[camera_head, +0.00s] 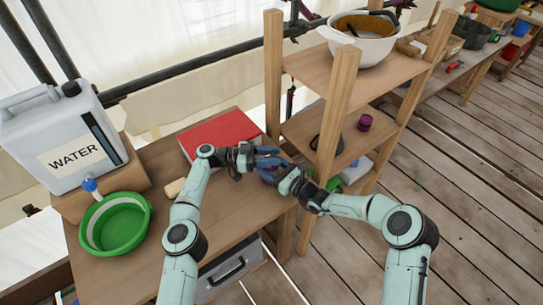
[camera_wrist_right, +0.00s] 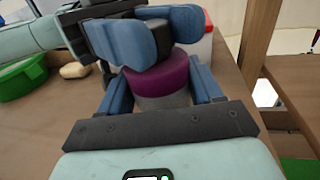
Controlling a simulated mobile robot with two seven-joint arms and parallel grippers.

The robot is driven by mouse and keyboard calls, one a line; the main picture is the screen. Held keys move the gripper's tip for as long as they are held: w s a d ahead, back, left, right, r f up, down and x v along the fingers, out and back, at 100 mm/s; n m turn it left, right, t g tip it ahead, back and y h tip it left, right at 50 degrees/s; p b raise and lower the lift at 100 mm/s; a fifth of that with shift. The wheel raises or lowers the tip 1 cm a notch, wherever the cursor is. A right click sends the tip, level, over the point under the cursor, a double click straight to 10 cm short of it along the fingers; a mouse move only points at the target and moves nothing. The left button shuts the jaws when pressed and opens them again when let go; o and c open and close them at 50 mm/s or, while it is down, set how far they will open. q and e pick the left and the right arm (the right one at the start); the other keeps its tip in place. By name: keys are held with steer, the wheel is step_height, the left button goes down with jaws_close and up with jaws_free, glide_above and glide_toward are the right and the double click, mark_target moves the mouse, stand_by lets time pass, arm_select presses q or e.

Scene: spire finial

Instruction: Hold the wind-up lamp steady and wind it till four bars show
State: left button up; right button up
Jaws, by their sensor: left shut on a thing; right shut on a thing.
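The wind-up lamp is a short round body with a purple band (camera_wrist_right: 165,87) and a grey lower part, with a dark grey top. It stands near the right edge of the wooden table; in the head view only a bit of purple (camera_head: 268,178) shows between my grippers. My left gripper (camera_head: 268,159) is shut on the dark top, its blue fingers on either side of it. My right gripper (camera_head: 279,174) is shut on the lamp body lower down, with one finger at each side in the right wrist view. No charge bars can be seen.
A red-topped box (camera_head: 222,132) lies behind the grippers. A water container (camera_head: 55,140), green basin (camera_head: 115,222) and pale block (camera_head: 175,188) are at the left. A wooden shelf (camera_head: 340,110) stands close on the right. The table front (camera_head: 215,225) is clear.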

mark_target(270, 155)
arm_select(q)
steer(key=shift+w+a, duration=0.1)
steer(key=o, duration=1)
steer(key=shift+r, duration=0.1)
steer(key=shift+c, duration=0.2)
steer(key=shift+r, duration=0.1)
step_height(270, 155, up, 10)
steer(key=shift+f, duration=0.1)
